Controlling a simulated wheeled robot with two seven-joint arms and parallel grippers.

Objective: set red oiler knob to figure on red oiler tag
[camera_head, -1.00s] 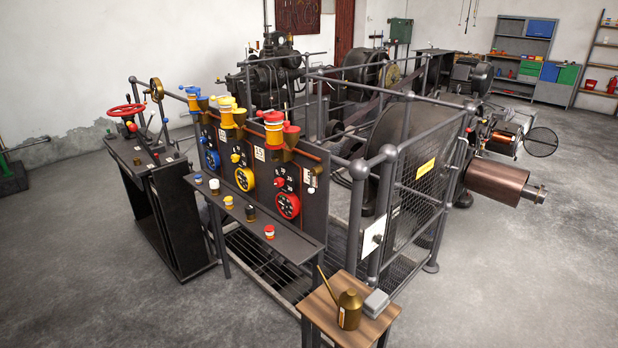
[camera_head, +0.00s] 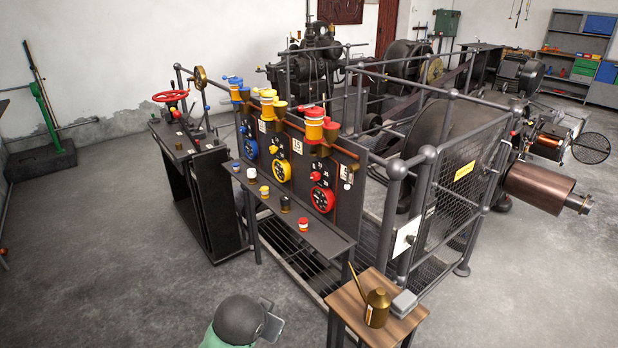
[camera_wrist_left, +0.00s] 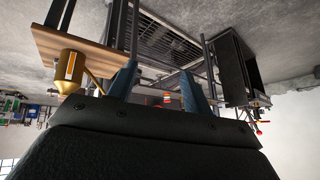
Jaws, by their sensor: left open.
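The red oiler (camera_head: 315,124) stands at the right end of the dark panel, beside the yellow and blue ones. Below it are a small red knob (camera_head: 316,176) and a red-rimmed round dial (camera_head: 322,199). My left gripper (camera_head: 270,318) is low in front of the bench, well short of the panel. In the left wrist view its two blue fingers (camera_wrist_left: 158,86) are apart and empty. My right gripper is out of view.
A narrow shelf (camera_head: 318,235) with several small coloured pots runs before the panel. A wooden table (camera_head: 350,304) with a brass oil can (camera_head: 377,308) stands front right. A mesh guard (camera_head: 462,205) closes the right side. Floor at the left front is clear.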

